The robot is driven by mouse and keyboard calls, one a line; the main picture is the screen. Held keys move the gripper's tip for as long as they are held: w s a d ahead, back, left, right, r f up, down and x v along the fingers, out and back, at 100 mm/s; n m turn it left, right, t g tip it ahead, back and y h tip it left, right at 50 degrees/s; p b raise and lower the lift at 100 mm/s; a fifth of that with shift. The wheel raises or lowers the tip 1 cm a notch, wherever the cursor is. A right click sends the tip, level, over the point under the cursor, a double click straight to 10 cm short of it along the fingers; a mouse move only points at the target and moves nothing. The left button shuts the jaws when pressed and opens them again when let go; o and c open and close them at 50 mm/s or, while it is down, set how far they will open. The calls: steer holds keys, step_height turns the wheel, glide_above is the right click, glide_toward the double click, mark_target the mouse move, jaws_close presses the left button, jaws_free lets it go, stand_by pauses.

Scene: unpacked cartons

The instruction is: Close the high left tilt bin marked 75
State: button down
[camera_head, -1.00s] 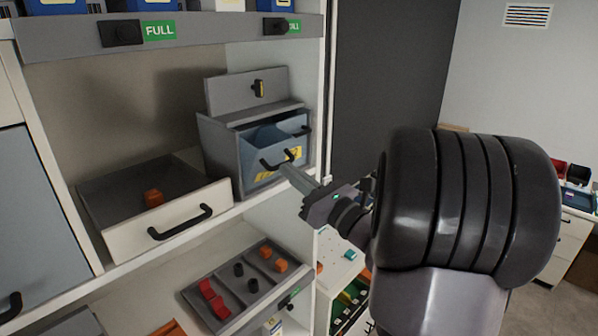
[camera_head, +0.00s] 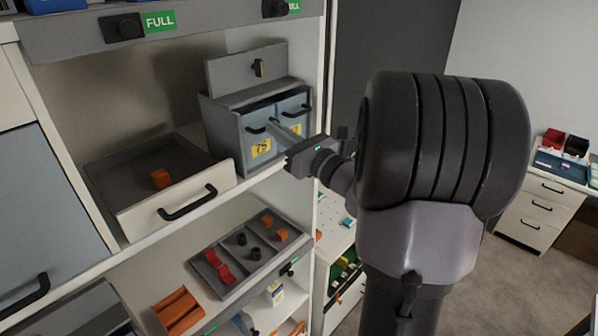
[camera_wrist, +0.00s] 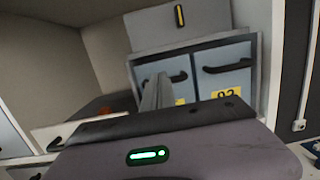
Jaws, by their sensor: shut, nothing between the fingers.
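The grey-blue tilt bin marked 75 (camera_head: 249,141) is the left one of a pair in a grey cabinet (camera_head: 224,135) on the shelf. It has a black handle and a yellow label. Its front now stands upright, nearly level with the bin on its right; a dark line shows along its top edge. In the wrist view the fingers (camera_wrist: 157,92) cover part of this bin's front (camera_wrist: 161,69). Whether they touch it I cannot tell.
The right bin (camera_head: 296,105) has its own handle and yellow label. An open drawer (camera_head: 150,217) with an orange block juts out on the left. A tray (camera_head: 231,283) of small parts lies on the shelf below. A white upright (camera_head: 324,95) stands close on the right.

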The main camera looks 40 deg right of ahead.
steer(key=shift+w+r, duration=0.25)
stand_by(0.3)
steer(key=shift+s, duration=0.1)
stand_by(0.3)
